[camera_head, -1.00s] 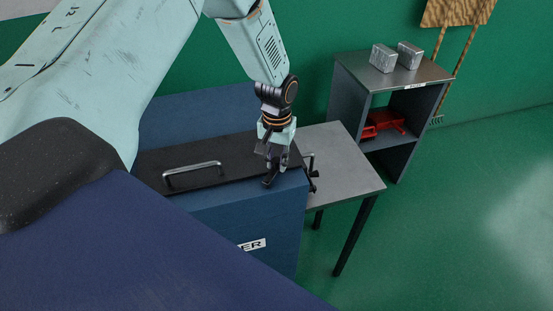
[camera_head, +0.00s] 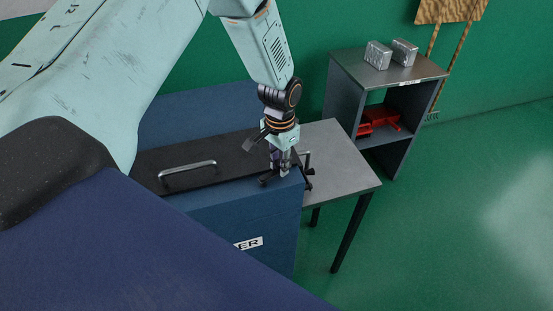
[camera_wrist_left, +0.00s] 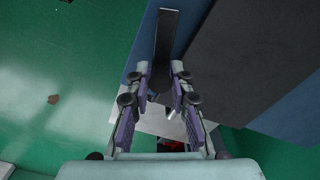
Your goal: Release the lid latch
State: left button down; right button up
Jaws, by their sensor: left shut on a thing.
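The black lid (camera_head: 205,177) with a metal bar handle (camera_head: 187,175) lies on top of the blue box (camera_head: 262,213). It also shows in the left wrist view (camera_wrist_left: 250,55). My left gripper (camera_head: 286,172) points down at the right end of the box top, beside the lid. In the left wrist view, a dark flat bar, which looks like the latch (camera_wrist_left: 167,40), runs over the blue edge and in between the fingers of my left gripper (camera_wrist_left: 161,92). The gripper is shut on it. The fingers hide the bar's near end. My right gripper is not in view.
A grey table (camera_head: 343,165) stands just right of the box. Behind it, a shelf unit (camera_head: 390,75) holds two silver blocks (camera_head: 378,56) on top and red things (camera_head: 385,119) inside. The green floor (camera_head: 440,220) at the right is clear.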

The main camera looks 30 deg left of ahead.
pick_arm(q)
jog(key=shift+s+d+f+m, duration=0.1)
jog(key=shift+s+d+m, duration=0.25)
jog(key=shift+m, duration=0.4)
jog(key=shift+s+d+m, duration=0.25)
jog(key=shift+s+m, duration=0.05)
jog(key=shift+m, duration=0.45)
jog(key=c, duration=1.6)
grip_release()
jog(key=o, duration=0.3)
jog(key=shift+s, duration=0.15)
jog(key=shift+r, duration=0.2)
